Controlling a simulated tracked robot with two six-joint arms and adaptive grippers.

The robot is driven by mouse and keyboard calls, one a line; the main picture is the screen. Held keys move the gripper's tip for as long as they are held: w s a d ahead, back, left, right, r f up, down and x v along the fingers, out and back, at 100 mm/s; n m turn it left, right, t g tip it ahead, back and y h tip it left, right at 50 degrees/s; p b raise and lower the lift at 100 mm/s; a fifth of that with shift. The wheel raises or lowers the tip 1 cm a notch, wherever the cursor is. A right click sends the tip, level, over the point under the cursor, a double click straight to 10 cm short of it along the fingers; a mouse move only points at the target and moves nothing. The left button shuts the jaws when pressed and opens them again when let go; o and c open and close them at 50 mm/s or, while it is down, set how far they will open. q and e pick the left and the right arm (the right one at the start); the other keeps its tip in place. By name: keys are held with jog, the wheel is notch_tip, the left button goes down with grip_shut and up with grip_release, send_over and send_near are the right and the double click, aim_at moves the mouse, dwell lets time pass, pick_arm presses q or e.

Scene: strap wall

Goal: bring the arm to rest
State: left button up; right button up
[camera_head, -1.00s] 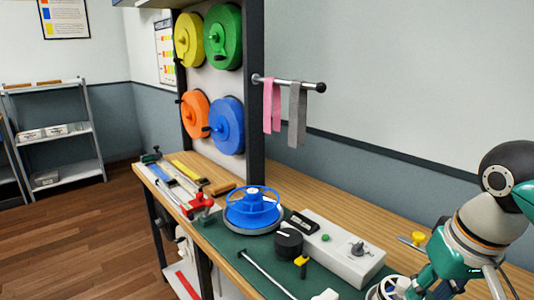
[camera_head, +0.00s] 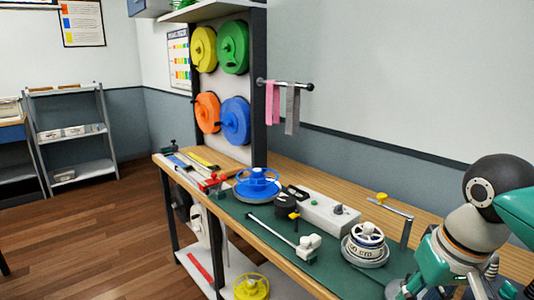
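One of my arms comes in from the right edge, with a dark round joint, a grey link and green parts. I take it for the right arm. Its gripper end (camera_head: 408,289) is low in the picture near the bench's front edge, partly cut off by the bottom edge. Its fingers are not clear, and I see nothing held in it. My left gripper is out of view. A pink strap (camera_head: 272,104) and a grey strap (camera_head: 292,110) hang on a wall rod (camera_head: 288,84), well away from the arm.
The bench holds a blue reel (camera_head: 257,186), a grey control box (camera_head: 322,211), a white reel (camera_head: 367,240) and a bent metal rod (camera_head: 391,208). Coloured discs (camera_head: 235,121) hang on the rack. A yellow reel (camera_head: 251,287) sits below. The floor at left is clear.

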jog(key=w+a+f+g+y+p, duration=0.1)
jog(key=w+a+f, duration=0.2)
jog(key=f, duration=0.7)
jog(key=w+a+f+y+p, duration=0.1)
jog(key=w+a+f+p, duration=0.2)
jog(key=f, duration=0.6)
jog(key=s+a+f+g+y+p, duration=0.1)
jog(key=s+a+f, duration=0.15)
jog(key=f, duration=0.55)
jog(key=s+a+f+p, duration=0.1)
jog(key=s+a+f, duration=0.15)
jog(key=f, duration=0.55)
pick_arm(q)
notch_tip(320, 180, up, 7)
jog(key=p, duration=0.1)
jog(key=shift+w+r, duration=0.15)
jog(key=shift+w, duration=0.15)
pick_arm(e)
jog(key=s+f+m, duration=0.1)
jog(key=s+f, duration=0.6)
jog(key=s, duration=0.4)
jog(key=shift+a+m, duration=0.15)
jog(key=shift+m, duration=0.25)
jog(key=shift+s, duration=0.1)
